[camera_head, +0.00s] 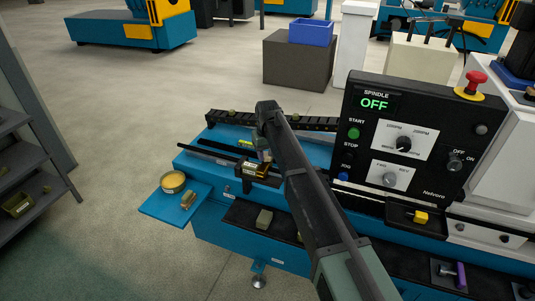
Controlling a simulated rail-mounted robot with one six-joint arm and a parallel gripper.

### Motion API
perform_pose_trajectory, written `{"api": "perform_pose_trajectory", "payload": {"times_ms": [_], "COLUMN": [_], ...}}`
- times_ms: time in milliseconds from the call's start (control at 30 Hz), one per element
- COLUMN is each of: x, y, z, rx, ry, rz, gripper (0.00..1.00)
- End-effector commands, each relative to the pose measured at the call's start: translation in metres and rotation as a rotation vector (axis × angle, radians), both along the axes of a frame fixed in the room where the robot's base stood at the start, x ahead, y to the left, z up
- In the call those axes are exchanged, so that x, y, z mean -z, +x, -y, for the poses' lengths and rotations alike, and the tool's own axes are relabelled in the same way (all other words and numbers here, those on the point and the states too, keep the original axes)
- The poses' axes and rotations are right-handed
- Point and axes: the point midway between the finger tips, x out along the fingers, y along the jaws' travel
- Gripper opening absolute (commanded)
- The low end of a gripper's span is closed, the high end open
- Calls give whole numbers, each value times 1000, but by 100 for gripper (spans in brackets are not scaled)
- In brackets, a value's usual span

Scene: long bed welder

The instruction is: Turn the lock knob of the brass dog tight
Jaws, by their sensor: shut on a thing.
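The brass dog (257,170) sits on the blue bed left of the control panel, a small dark block with brass-coloured parts and a pale label. My arm reaches from the lower right to above it and bends down there. My gripper (264,154) is small in this view, partly covered by my wrist, directly above the dog. Its jaws are shut at the top of the dog, where the lock knob is. The knob itself is hidden by the jaws, and I cannot see how far it is turned.
A black toothed rail (300,123) runs behind the dog. A blue side shelf (160,207) holds a round yellow tin (173,182) and a small brass piece (188,200). A tan block (264,219) lies on the lower ledge. The control panel (400,140) stands close right of my arm.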

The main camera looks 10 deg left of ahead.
Motion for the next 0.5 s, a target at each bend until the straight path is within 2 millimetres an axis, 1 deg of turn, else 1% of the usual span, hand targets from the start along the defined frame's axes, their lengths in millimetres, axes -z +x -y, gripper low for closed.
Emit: {"api": "perform_pose_trajectory", "payload": {"times_ms": [200, 500], "x": [0, 0], "y": [0, -1], "z": [0, -1], "rx": [90, 130], "ry": [0, 0], "rz": [-1, -1], "gripper": [19, 19]}}
